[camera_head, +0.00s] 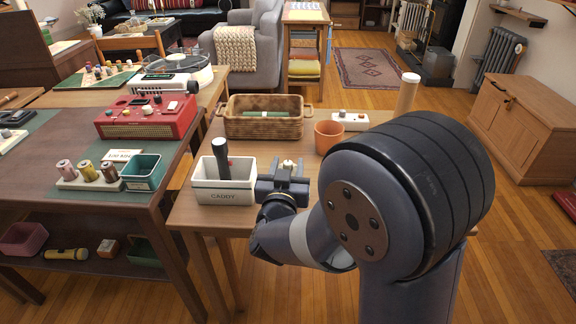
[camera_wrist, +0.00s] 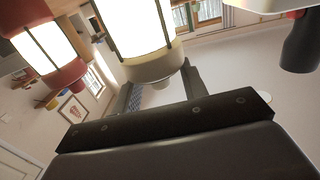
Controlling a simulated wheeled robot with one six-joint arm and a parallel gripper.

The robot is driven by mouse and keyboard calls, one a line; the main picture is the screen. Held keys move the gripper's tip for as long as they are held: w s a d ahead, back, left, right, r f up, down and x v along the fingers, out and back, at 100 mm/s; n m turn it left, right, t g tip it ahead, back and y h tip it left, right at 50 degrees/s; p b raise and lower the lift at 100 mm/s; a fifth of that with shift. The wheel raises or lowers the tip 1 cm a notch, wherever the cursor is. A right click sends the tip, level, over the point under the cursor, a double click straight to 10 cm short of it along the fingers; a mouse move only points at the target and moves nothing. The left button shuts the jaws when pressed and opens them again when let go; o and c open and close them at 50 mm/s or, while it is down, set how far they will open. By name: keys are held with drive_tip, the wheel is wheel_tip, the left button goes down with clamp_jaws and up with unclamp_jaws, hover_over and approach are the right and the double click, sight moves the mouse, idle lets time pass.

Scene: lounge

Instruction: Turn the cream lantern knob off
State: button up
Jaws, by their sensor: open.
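The cream lantern (camera_wrist: 150,35) is lit and fills the upper middle of the wrist view, which looks upside down. Its cream end cap (camera_wrist: 157,66) lies toward my gripper. A small pale part on this cap, possibly the knob, shows between my fingers. My gripper (camera_wrist: 160,88) is open, with one dark finger on each side of that part; I cannot tell whether they touch it. In the head view my gripper (camera_head: 284,166) is just right of the white caddy, with a small cream piece (camera_head: 288,163) at its fingers. The rest of the lantern is hidden there.
A lit red lantern (camera_wrist: 48,48) stands beside the cream one. The white caddy (camera_head: 222,192) holds a dark-handled item (camera_head: 221,160). A wicker basket (camera_head: 263,127), orange pot (camera_head: 327,137) and white switch box (camera_head: 350,121) stand farther back on the table.

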drive_tip(key=shift+w+d, duration=0.1)
drive_tip(key=shift+w, duration=0.3)
drive_tip(key=shift+c, duration=0.2)
clamp_jaws()
